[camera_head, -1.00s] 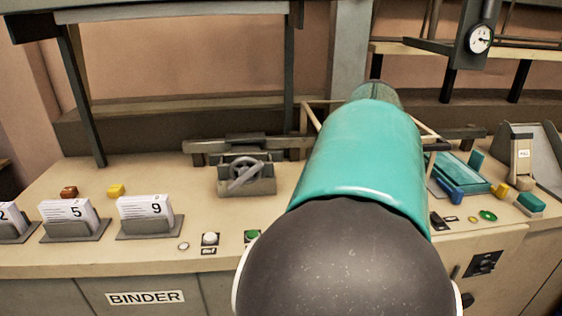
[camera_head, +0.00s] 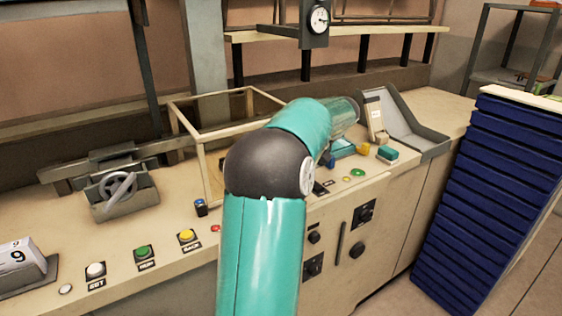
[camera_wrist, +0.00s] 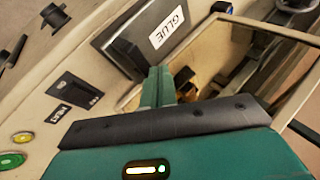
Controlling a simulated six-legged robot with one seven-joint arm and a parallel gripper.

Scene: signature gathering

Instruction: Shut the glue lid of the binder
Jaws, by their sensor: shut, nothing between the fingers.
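The glue lid (camera_wrist: 125,45) is a dark grey plate with a white GLUE label, in the upper middle of the wrist view. A light-framed opening (camera_wrist: 215,65) lies to its right, with dark and brownish parts inside. My gripper (camera_wrist: 158,85) is shut and empty; its green fingers are at the lid's lower right edge, and I cannot tell whether they touch it. In the head view my arm covers the gripper and I cannot make out the lid. The binder's beige counter (camera_head: 185,265) runs across that view.
A thin-framed open box (camera_head: 188,130) stands left of my arm. Buttons, including a green one (camera_head: 143,252), line the counter front. A handwheel (camera_head: 118,186) is at left. A tall blue stack (camera_head: 490,200) stands at right. A black switch (camera_wrist: 75,90) shows in the wrist view.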

